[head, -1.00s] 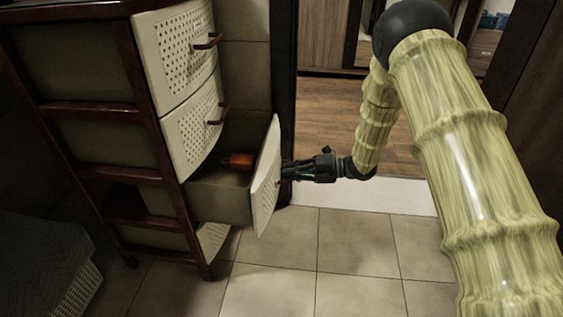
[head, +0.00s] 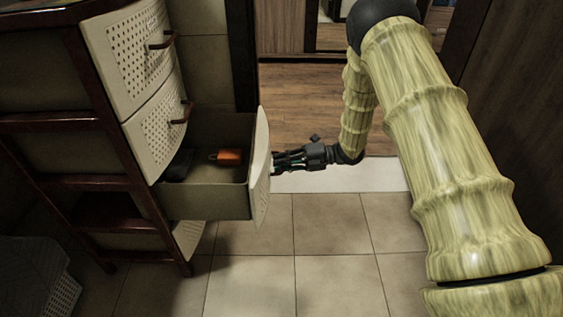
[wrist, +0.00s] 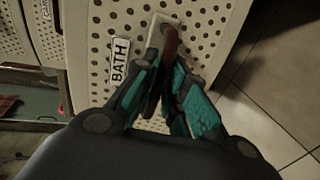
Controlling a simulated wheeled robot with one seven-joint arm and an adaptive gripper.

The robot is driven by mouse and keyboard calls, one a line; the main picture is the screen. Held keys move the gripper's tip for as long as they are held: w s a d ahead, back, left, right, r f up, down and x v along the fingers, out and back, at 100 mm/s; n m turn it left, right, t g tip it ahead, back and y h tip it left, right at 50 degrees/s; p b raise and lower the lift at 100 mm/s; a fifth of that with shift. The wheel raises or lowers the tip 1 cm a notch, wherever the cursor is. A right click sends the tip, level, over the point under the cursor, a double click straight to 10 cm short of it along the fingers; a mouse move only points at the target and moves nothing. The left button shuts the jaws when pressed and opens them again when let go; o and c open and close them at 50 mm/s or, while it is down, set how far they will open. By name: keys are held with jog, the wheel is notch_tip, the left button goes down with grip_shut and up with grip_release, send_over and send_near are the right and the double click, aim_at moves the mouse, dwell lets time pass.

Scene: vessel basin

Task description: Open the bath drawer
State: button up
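The bath drawer (head: 262,165) stands pulled well out of the dark-framed cabinet, with its inside visible from above. In the wrist view its perforated cream front carries a white BATH label (wrist: 119,61). A reddish-brown handle (wrist: 168,50) runs between my fingers. My gripper (head: 277,162) is at the outer face of the drawer front in the head view. In the wrist view my gripper (wrist: 165,82) has its teal-padded fingers on either side of the handle, closed on it. The handle is hidden in the head view.
An orange item (head: 229,156) and a dark item (head: 178,165) lie in the drawer. Two closed perforated drawers (head: 128,47) are above it. A doorway with wood floor (head: 300,110) lies behind my arm. The tiled floor (head: 335,235) in front is clear.

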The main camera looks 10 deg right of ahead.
jog(key=shift+o, duration=1.1)
jog(key=shift+d, duration=0.1)
jog(key=v, duration=1.2)
